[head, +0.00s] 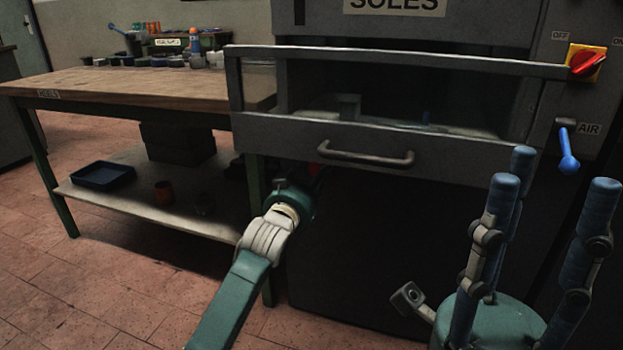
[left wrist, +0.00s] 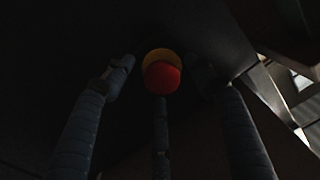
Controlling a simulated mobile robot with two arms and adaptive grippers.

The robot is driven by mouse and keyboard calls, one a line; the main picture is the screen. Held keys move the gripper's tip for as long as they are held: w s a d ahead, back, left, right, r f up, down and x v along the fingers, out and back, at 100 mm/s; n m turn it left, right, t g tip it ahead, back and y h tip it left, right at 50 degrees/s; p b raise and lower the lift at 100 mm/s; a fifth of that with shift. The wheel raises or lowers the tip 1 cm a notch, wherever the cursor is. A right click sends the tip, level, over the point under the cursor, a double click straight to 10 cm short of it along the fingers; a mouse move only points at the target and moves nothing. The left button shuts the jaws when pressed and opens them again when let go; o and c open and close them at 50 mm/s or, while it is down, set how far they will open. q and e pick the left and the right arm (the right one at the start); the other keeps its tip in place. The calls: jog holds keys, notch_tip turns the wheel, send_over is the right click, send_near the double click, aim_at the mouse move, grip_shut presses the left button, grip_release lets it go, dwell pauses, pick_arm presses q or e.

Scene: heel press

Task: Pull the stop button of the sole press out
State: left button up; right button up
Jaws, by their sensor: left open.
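The stop button is a red mushroom head (left wrist: 162,78) on a yellow base in the left wrist view, on a dark surface. In the head view a small dark red patch shows just past my left gripper (head: 300,192), low on the left side of the sole press (head: 470,150). My left gripper's fingers (left wrist: 160,92) are open, one on each side of the button and one below it. I cannot tell whether they touch it. In the head view these fingers are mostly hidden. My right gripper (head: 563,172) is open and empty, fingers up, in front of the press.
The press has a barred guard with a handle (head: 365,158), a red-and-yellow switch (head: 586,62) and a blue air lever (head: 567,150). A wooden workbench (head: 140,84) with a lower shelf stands left. A blue tray (head: 102,177) lies on the shelf. Tiled floor is free at left.

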pick_arm(q)
jog(key=v, duration=1.2)
